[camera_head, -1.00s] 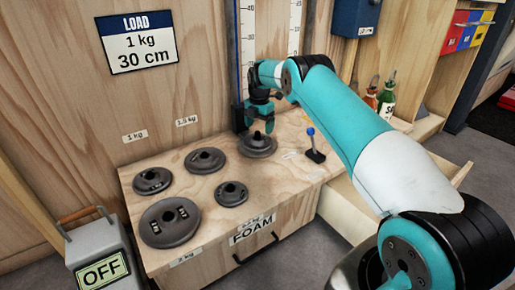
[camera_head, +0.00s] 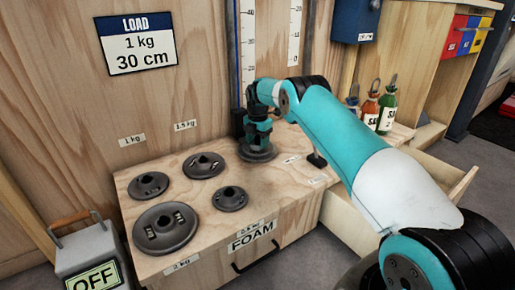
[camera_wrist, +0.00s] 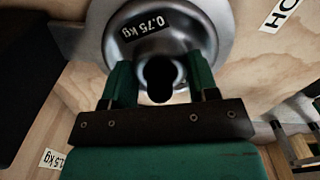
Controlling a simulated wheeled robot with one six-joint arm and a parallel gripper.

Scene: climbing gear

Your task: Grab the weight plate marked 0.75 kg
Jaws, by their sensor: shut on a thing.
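The weight plate marked 0.75 kg (camera_wrist: 148,26) is a round grey metal disc with a raised hub and a black label, seen close in the wrist view. In the head view the same plate (camera_head: 257,154) sits at the back of the wooden box top, under my gripper (camera_head: 258,138), which partly hides it. In the wrist view my gripper (camera_wrist: 160,82) has a green finger on each side of the plate's central hub and is shut on it. The plate appears to rest on the box top.
Several other grey plates stand on the wooden box (camera_head: 285,178): a large one (camera_head: 166,228), a small one (camera_head: 230,199), and two behind (camera_head: 148,186) (camera_head: 203,166). A scale (camera_head: 241,60) rises behind my gripper. An open drawer (camera_head: 352,215) juts out in front.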

